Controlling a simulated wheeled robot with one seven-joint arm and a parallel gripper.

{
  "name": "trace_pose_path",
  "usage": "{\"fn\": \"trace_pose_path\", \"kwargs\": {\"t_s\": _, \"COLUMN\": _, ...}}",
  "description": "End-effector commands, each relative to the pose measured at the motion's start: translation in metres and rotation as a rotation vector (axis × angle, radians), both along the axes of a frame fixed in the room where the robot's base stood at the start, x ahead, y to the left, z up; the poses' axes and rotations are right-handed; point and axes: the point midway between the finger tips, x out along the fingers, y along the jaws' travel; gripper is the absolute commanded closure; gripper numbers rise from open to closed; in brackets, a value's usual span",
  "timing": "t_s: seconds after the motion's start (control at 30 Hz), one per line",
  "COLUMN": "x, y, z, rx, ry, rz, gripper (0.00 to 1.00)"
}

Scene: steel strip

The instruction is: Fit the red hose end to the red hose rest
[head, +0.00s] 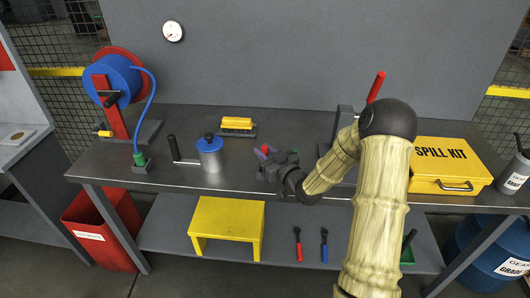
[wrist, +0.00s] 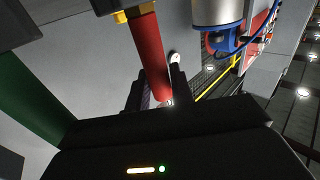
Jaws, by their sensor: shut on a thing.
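My gripper (head: 266,157) is over the middle of the bench, and its fingers also show in the wrist view (wrist: 156,92). In the head view only a small bit of red shows by the fingers. The blue hose (head: 151,95) hangs from the reel (head: 113,82) to a green hose end (head: 139,158) standing in a small grey rest (head: 143,169).
A canister (head: 210,156) with a blue lid and a yellow-topped brush (head: 237,123) stand left of my gripper. A green cylinder (wrist: 32,100) is close by in the wrist view. A yellow spill kit (head: 447,165) is at the right. The bench's front left is mostly clear.

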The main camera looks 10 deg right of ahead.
Motion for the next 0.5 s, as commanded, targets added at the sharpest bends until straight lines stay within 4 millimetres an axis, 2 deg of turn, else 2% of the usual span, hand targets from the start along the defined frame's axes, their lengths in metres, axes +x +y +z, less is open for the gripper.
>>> {"fn": "trace_pose_path", "kwargs": {"t_s": 0.3, "x": 0.0001, "y": 0.0, "z": -0.0072, "rx": 0.0, "ry": -0.001, "rz": 0.0, "gripper": 1.0}}
{"fn": "trace_pose_path", "kwargs": {"t_s": 0.33, "x": 0.0, "y": 0.0001, "z": -0.0061, "rx": 0.0, "ry": -0.001, "rz": 0.0, "gripper": 0.71}}
{"fn": "trace_pose_path", "kwargs": {"t_s": 0.43, "x": 0.0001, "y": 0.0, "z": -0.0058, "rx": 0.0, "ry": -0.001, "rz": 0.0, "gripper": 0.52}}
{"fn": "trace_pose_path", "kwargs": {"t_s": 0.5, "x": 0.0001, "y": 0.0, "z": -0.0058, "rx": 0.0, "ry": 0.0, "rz": 0.0, "gripper": 0.52}}
